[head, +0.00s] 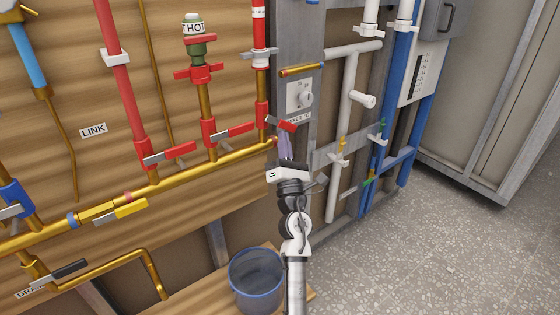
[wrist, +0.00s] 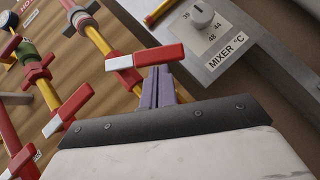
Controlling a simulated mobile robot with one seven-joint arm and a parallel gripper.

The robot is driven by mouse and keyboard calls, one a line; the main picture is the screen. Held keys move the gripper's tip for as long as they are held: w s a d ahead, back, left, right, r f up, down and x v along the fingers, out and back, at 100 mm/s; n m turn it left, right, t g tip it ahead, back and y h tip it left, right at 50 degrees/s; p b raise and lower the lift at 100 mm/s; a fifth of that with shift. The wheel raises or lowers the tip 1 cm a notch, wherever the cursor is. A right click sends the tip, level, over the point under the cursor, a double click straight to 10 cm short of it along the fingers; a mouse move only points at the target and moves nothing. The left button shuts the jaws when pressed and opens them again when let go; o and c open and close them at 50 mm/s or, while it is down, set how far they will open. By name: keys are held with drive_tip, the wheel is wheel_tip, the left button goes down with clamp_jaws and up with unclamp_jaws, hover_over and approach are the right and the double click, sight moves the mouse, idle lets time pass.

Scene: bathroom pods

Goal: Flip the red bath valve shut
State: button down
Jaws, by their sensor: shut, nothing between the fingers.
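A valve with a red lever (head: 288,125) sits low on the rightmost red riser, just above the brass pipe. No bath label is readable on it. In the wrist view its lever (wrist: 160,55) has a red grip and a pale inner end, and it sticks out sideways from the pipe. My gripper (head: 284,137) has slim purple fingers, shut together with nothing between them. In the wrist view the fingertips (wrist: 158,72) are right at the lever's lower edge, under the red grip. I cannot tell whether they touch it.
Two similar red levers stand to the left, one at the middle riser (head: 232,130) and one farther left (head: 170,154). A mixer dial (head: 304,98) is on the grey panel close right. A grey bucket (head: 256,278) stands below. White and blue pipes are farther right.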

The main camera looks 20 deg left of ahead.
drive_tip(key=n+y+b, duration=0.1)
drive_tip(key=n, duration=0.1)
drive_tip(key=w+d+n+g+y+b, duration=0.1)
drive_tip(key=n+y+b, duration=0.1)
drive_tip(key=r+n+y+b, duration=0.1)
drive_tip(key=n+y, duration=0.1)
drive_tip(key=shift+w+d+g+b, duration=0.15)
drive_tip(key=shift+w+g+b, duration=0.15)
drive_tip(key=shift+b, duration=0.1)
drive_tip(key=shift+s+r, duration=0.1)
